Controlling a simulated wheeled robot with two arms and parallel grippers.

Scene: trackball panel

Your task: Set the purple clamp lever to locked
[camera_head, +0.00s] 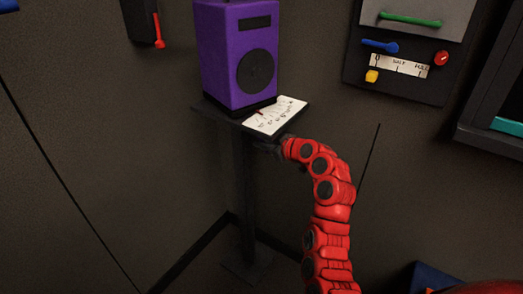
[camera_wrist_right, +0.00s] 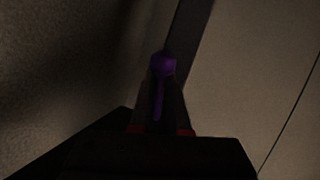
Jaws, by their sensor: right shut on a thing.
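The purple clamp lever (camera_wrist_right: 162,63) shows in the right wrist view as a rounded knob with a thin stem running down between my fingers. My right gripper (camera_wrist_right: 160,90) is shut on it. In the head view my red right arm reaches up from the lower right, and its dark right gripper (camera_head: 268,146) is at the underside of the front edge of a small stand (camera_head: 215,115). The lever cannot be made out in the head view. The wrist view is dark, so the lever's exact angle is hard to tell. My left gripper is not in view.
A purple speaker-like box (camera_head: 228,60) and a white marked card (camera_head: 275,115) sit on the stand. A wall panel (camera_head: 405,88) with coloured controls hangs at upper right. A red lever (camera_head: 160,43) is at upper left. Floor left of the stand is clear.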

